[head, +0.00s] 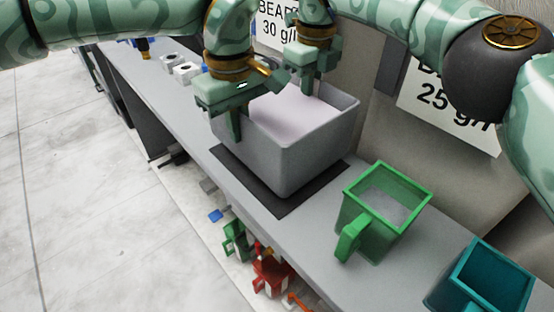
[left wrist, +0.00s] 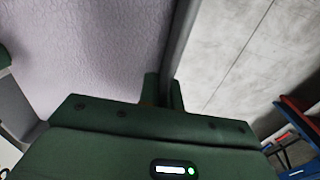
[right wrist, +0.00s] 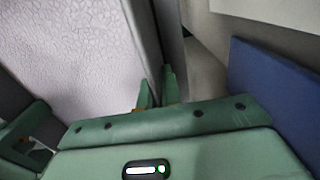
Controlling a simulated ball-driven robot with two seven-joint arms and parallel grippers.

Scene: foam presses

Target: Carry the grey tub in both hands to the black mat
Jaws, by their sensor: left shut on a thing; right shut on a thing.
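The grey tub (head: 290,165) is upright over the black mat (head: 262,193) on the bench, with mat showing around its base. I cannot tell whether its base touches the mat. A pale lilac-white fill lies inside the tub. My left gripper (head: 235,128) is shut on the tub's near-left wall, which also shows between its fingers in the left wrist view (left wrist: 181,45). My right gripper (head: 304,88) is shut on the opposite, far wall, partly hidden in the head view; the right wrist view shows that wall (right wrist: 168,35) between the fingers.
A green jug (head: 372,225) with pale contents stands on the bench right of the mat, and a teal jug (head: 485,280) beyond it. Signs hang behind, one reading 25 g/l (head: 445,100). Red (head: 270,275) and green items sit below the bench edge. Pale floor lies at left.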

